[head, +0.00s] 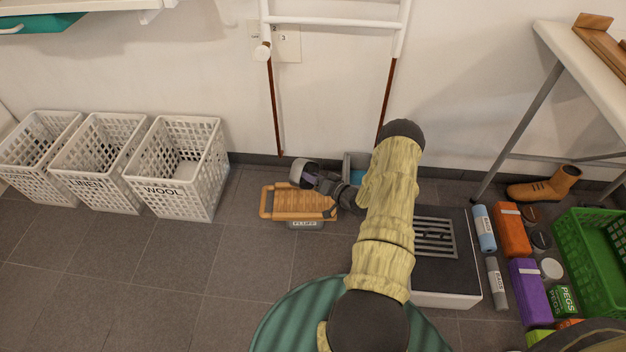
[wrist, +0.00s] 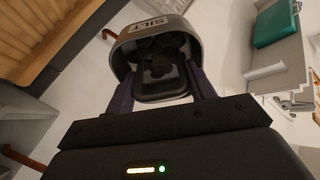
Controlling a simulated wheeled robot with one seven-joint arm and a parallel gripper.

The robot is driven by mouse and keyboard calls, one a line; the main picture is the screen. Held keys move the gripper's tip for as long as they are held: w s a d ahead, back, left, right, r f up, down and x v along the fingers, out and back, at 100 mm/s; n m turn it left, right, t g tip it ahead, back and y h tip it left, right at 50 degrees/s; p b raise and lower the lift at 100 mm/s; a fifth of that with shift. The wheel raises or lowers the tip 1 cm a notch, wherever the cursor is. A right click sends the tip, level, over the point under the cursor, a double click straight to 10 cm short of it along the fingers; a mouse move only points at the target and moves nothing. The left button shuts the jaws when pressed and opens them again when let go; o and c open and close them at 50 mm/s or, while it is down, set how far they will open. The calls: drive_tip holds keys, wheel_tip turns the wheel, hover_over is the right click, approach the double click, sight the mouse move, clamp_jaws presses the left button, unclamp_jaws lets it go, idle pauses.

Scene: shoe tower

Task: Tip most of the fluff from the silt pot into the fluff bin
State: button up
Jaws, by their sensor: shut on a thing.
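The silt pot (head: 300,170) is a small grey vessel, and its SILT label shows in the wrist view (wrist: 147,32). My gripper (head: 313,180) is shut on the pot, with one finger on each side in the wrist view (wrist: 160,92). Dark clumps (wrist: 160,62) show inside the pot, which looks tilted. The fluff bin (head: 307,224) is grey with a FLUFF label. Only its front edge shows below a slatted wooden piece, and its inside is hidden. The pot is above and behind the wooden piece's far edge.
The slatted wooden piece (head: 290,203) covers the view of the bin. White baskets (head: 180,200) stand at left, one labelled WOOL. A box with a dark top and grate (head: 450,285) stands right of my arm. Rolls, boxes and a green crate (head: 590,245) lie farther right.

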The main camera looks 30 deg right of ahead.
drive_tip(key=shift+d+f+t+y+b, duration=0.1)
drive_tip(key=shift+f+t+y+b, duration=0.3)
drive_tip(key=shift+t+b, duration=0.95)
drive_tip(key=shift+f+t+y+b, duration=0.2)
drive_tip(key=shift+f+t+b, duration=0.25)
drive_tip(key=shift+b, duration=1.65)
drive_tip(key=t+b, duration=0.2)
drive_tip(key=b, duration=0.2)
drive_tip(key=f+m+t+y+b, duration=0.1)
drive_tip(key=b, duration=0.3)
drive_tip(key=shift+w+f+t, duration=0.1)
drive_tip(key=shift+f+t, duration=0.1)
drive_tip(key=shift+t, duration=0.2)
drive_tip(key=shift+r+p, duration=0.45)
drive_tip(key=shift+p, duration=0.3)
drive_tip(key=shift+r+g+p, duration=0.1)
drive_tip(key=shift+g+p, duration=0.2)
drive_tip(key=shift+p, duration=0.25)
drive_tip(key=g+p, duration=0.1)
drive_tip(key=p, duration=0.2)
drive_tip(key=r+g+h+p, duration=0.1)
drive_tip(key=g+p, duration=0.1)
drive_tip(key=p, duration=0.1)
drive_tip(key=g+p, duration=0.1)
drive_tip(key=p, duration=0.2)
drive_tip(key=shift+r+n+g+h, duration=0.3)
drive_tip(key=shift+r+n+g, duration=0.05)
drive_tip(key=shift+n+g, duration=0.05)
